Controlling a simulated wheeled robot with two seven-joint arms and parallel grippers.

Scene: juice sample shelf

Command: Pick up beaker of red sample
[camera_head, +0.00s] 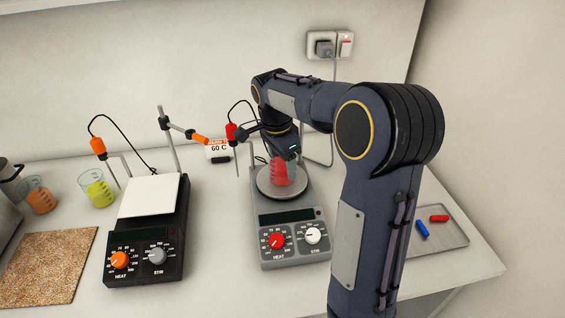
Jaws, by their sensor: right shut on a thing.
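The beaker of red sample (282,172) is on or just above the round plate (270,190) of the grey hot plate stirrer; I cannot tell whether its base touches. My right gripper (284,155) reaches in from behind and above and is shut on the beaker. The fingers are small and partly hidden by my right arm. My left gripper is not in view.
A black stirrer (143,258) with a white square top stands to the left. Beakers of yellow (100,193) and orange (42,201) liquid stand further left, by a cork mat (48,268). A "60 C" sign (218,149) stands behind. A tray (449,240) with red and blue pieces lies right.

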